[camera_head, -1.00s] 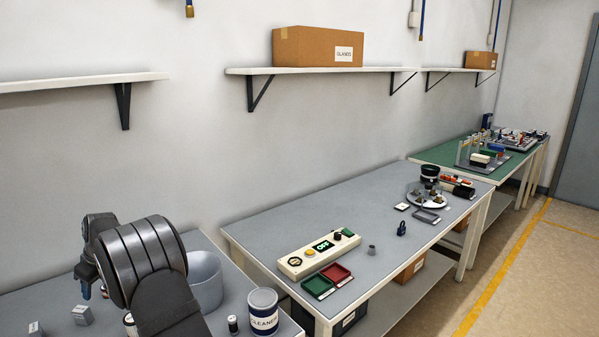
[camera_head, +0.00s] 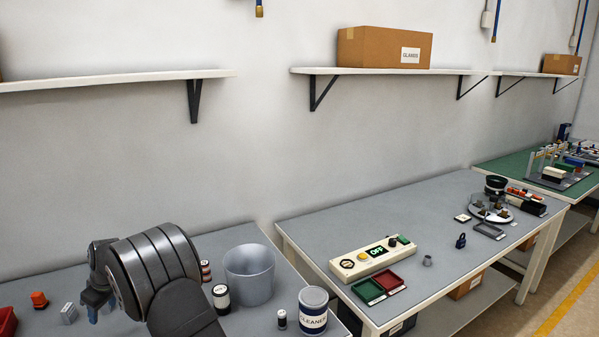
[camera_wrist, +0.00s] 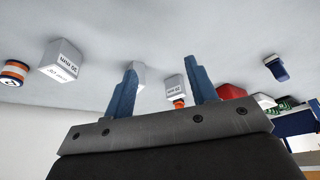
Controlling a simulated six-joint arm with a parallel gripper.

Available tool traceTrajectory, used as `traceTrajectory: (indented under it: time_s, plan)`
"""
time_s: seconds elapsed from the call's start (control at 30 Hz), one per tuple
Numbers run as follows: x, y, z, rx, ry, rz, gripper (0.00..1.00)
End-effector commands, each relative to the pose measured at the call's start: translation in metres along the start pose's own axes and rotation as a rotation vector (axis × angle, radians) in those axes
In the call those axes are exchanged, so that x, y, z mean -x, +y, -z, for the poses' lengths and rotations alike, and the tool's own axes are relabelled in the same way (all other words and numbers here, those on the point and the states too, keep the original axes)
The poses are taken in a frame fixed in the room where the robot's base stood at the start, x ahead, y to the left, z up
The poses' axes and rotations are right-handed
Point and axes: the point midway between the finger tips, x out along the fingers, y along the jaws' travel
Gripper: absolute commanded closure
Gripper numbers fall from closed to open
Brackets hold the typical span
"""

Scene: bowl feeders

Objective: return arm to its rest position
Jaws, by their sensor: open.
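My gripper (camera_wrist: 163,95) shows in the wrist view with its two blue fingers apart and nothing between them. In the head view my gripper (camera_head: 98,305) is at the lower left, at the end of my dark arm, above the near table (camera_head: 275,312). The arm hides part of that table.
A grey bin (camera_head: 249,278) and a cleaner tin (camera_head: 313,312) stand right of my arm. An orange-red object (camera_head: 39,299) and a small grey block (camera_head: 69,313) lie left of it. A control box (camera_head: 372,259) and green and red trays (camera_head: 368,291) sit on the middle table.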

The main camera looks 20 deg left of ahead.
Motion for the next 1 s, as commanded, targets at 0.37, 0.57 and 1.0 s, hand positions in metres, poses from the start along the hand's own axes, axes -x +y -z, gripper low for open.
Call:
traceTrajectory:
  time_s: [0.37,0.57,1.0]
  plan:
    - [-0.056,-0.023,0.012,-0.001,-0.002,0.000,0.48]
    - [-0.069,-0.022,0.007,-0.001,0.000,0.000,0.48]
    - [-0.068,-0.022,0.007,-0.001,0.001,-0.001,0.48]
